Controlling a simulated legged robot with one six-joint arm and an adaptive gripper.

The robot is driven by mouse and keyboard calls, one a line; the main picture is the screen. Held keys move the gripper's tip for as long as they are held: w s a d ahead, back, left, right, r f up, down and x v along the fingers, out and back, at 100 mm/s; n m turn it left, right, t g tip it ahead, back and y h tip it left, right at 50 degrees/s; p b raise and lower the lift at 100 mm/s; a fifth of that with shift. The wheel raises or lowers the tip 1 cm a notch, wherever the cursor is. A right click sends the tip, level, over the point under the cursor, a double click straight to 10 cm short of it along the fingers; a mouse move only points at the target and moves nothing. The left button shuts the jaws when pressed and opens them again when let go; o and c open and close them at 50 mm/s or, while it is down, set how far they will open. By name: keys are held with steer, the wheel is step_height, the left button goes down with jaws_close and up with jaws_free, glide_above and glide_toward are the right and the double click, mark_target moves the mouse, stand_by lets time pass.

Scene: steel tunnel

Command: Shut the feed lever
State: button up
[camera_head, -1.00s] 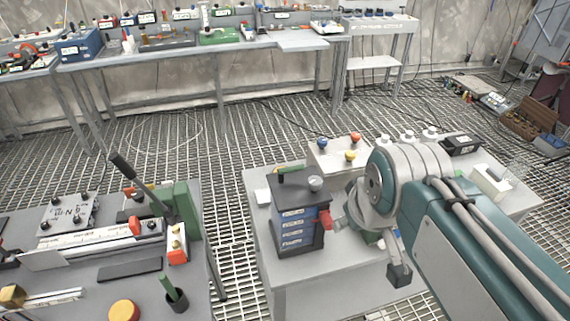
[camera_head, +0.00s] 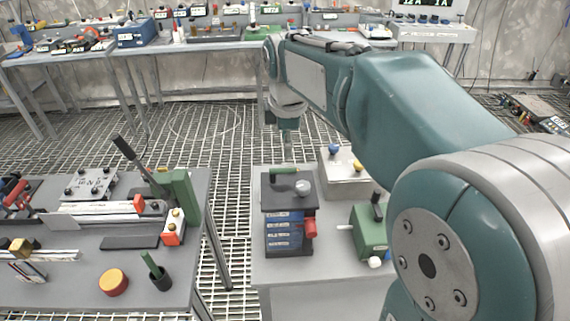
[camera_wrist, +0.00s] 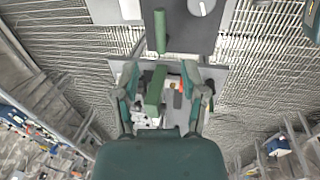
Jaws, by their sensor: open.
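A dark stacked box with blue labelled drawers (camera_head: 284,234) stands on the right table. On its dark top lie a green handle (camera_head: 284,171) and a grey round knob (camera_head: 303,188). In the wrist view the green handle (camera_wrist: 160,31) is near the top, beyond the fingers. My gripper (camera_head: 288,150) hangs above and behind the box. In the wrist view my gripper (camera_wrist: 162,88) is open and empty, its fingers apart from the handle. A black-handled lever (camera_head: 136,160) leans beside a green block (camera_head: 181,190) on the left table. I cannot tell which part is the feed lever.
A green box with a black lever (camera_head: 370,232) stands right of the drawers. A pale box with coloured knobs (camera_head: 345,174) stands behind. The left table (camera_head: 120,262) carries several fixtures. Grating floor (camera_head: 232,180) separates the tables.

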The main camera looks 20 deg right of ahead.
mark_target(287, 169)
steer(key=f, duration=0.3)
steer(key=w+f, duration=0.1)
steer(key=f, duration=0.1)
steer(key=d+f, duration=0.1)
steer(key=f, duration=0.2)
steer(key=shift+w+f, duration=0.3)
steer(key=shift+f, duration=0.05)
steer(key=shift+a, duration=0.1)
steer(key=shift+a, duration=0.1)
jaws_close()
